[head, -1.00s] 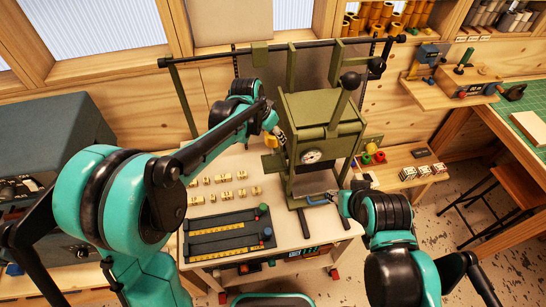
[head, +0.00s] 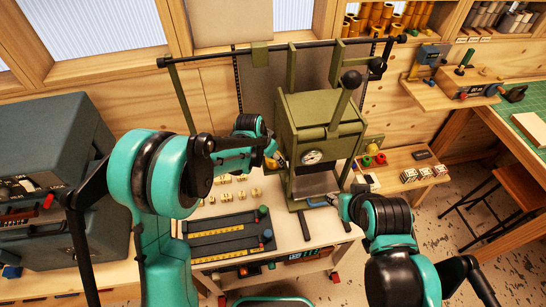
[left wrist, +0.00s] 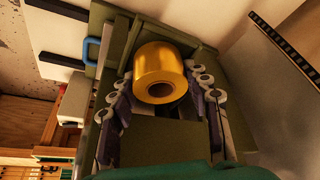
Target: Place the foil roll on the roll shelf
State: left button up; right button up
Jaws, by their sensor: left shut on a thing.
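The gold foil roll (left wrist: 161,72) sits between the fingers of my left gripper (left wrist: 160,95) in the left wrist view, its hollow core facing the camera. My left gripper is shut on it. In the head view my left gripper (head: 279,158) is at the left side of the green press (head: 322,115), and the roll is a small yellow patch there. My right gripper (head: 336,202) is at the blue handle (head: 316,203) low on the press; its fingers are too small to read. A wall shelf (head: 420,27) at the upper right holds several gold rolls.
Small type blocks (head: 227,196) and a dark ruled tray (head: 229,236) lie on the worktable left of the press. A low wooden side table (head: 436,173) with coloured rolls and white blocks stands to the right. A grey cabinet (head: 45,130) is at the left.

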pick_arm(q)
jog(key=shift+f, duration=0.15)
jog(key=o, duration=1.2)
jog(key=shift+r, duration=0.25)
jog(key=p+v, duration=0.2)
jog(key=v, duration=0.9)
jog(key=s+a+r+n+t+y, duration=0.1)
jog(key=s+a+r+n+t, duration=0.1)
jog(key=s+a, duration=0.5)
jog(key=s+a+r+n+t+y, duration=0.1)
jog(key=s+a+r+n, duration=0.3)
jog(key=s, duration=1)
jog(key=a+n, duration=0.2)
jog(key=a, duration=0.2)
jog(key=shift+s+t+y, duration=0.25)
jog(key=shift+t+y, duration=0.15)
